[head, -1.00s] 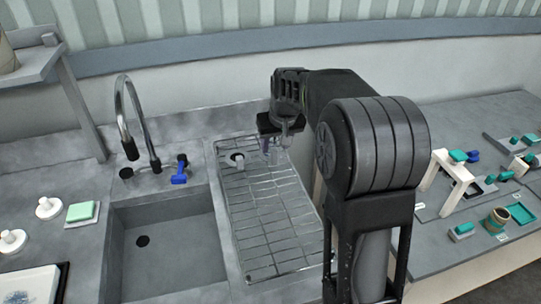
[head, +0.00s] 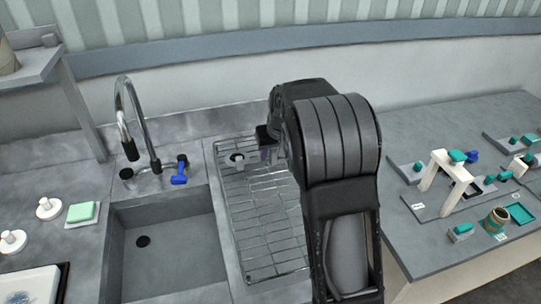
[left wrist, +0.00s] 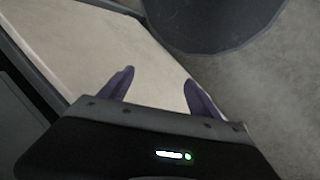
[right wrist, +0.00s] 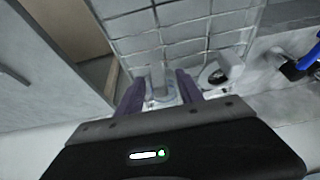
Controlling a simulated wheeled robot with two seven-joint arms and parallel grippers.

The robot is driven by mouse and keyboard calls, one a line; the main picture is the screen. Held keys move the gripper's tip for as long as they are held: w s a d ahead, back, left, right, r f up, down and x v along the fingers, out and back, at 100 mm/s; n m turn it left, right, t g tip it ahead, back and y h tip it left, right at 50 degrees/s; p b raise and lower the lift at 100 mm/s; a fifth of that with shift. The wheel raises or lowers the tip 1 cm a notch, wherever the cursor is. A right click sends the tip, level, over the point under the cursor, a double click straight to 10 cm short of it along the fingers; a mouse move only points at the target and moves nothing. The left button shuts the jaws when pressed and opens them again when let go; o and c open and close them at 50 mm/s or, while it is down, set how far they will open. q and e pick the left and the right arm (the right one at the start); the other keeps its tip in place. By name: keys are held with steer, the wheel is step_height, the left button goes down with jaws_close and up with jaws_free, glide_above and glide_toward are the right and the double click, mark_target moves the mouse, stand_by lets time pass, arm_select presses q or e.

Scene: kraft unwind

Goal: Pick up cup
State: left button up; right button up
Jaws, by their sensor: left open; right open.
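A small pale cup-like piece with a dark round opening (head: 237,159) is at the back left of the wire drying rack (head: 262,215); it also shows in the right wrist view (right wrist: 218,74), just right of my fingers. A clear or grey upright piece (right wrist: 161,86) shows between my right fingers, and I cannot tell whether it is a glass cup. My right gripper (right wrist: 160,77) is open over the back of the rack; in the head view my arm partly hides it. My left gripper (left wrist: 158,80) is open and empty in its wrist view, outside the head view.
A sink (head: 165,245) with a tall faucet (head: 130,120) and a blue-handled part (head: 180,171) lies left of the rack. A green sponge (head: 82,212) is further left. The right table (head: 440,115) holds a white stand (head: 447,180) and several small teal pieces.

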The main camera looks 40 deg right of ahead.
stand_by(0.3)
jaws_close()
stand_by(0.3)
